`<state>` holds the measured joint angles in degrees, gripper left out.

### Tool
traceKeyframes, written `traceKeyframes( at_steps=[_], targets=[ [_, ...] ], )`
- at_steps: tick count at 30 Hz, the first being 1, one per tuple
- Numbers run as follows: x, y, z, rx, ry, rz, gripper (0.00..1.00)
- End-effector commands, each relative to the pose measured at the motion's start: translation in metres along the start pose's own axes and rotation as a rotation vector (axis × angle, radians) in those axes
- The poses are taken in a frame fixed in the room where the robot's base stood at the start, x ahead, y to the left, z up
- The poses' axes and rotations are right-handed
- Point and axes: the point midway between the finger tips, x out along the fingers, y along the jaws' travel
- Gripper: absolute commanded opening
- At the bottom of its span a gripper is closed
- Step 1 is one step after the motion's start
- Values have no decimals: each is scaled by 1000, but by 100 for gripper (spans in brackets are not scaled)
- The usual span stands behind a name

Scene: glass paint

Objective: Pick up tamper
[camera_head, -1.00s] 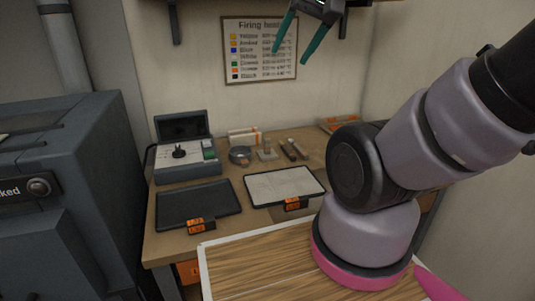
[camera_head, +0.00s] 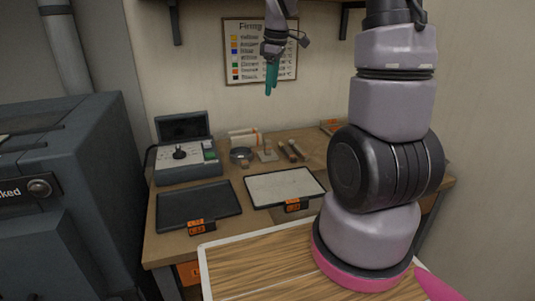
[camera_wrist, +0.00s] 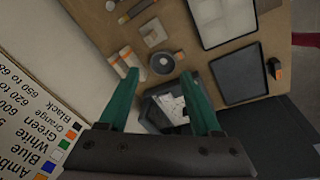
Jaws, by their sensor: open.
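A small pale square block with a short upright handle (camera_head: 267,152) stands at the back of the workbench, right of a round grey dish (camera_head: 241,155). It looks like the tamper, but it is too small to be sure. In the wrist view the block (camera_wrist: 154,34) lies beyond the fingertips, beside the dish (camera_wrist: 162,63). My gripper (camera_head: 271,86) hangs high in front of the wall chart, well above the bench, its teal fingers pointing down. In the wrist view my gripper (camera_wrist: 160,76) is open, with nothing between its fingers.
Two dark-tipped sticks (camera_head: 291,151) lie right of the block; white boxes (camera_head: 244,138) stand behind. A grey device with a raised lid (camera_head: 187,160) is at left. A black tray (camera_head: 198,205) and a pale-surfaced tray (camera_head: 284,187) lie in front. The chart (camera_head: 235,60) hangs behind.

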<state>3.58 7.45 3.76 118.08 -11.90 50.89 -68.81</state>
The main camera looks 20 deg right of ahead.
Motion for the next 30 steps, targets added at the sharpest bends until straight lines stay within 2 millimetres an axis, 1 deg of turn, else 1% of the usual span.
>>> traceKeyframes(
  at_steps=[1,2,3,6,9,12,15,17,24,30],
  targets=[
    [24,10,-3,-81,-24,-27,65],
    [36,15,-4,-135,-34,-40,65],
    [52,21,-6,-203,-46,-58,65],
    [89,33,-10,-361,-67,-100,65],
    [120,40,-10,-486,-79,-137,65],
    [139,44,-11,-567,-83,-161,65],
    [150,46,-10,-608,-84,-173,65],
    [157,45,-10,-618,-85,-177,65],
    [194,40,-4,-619,-85,-178,65],
    [208,37,-3,-618,-85,-176,65]
  ],
)
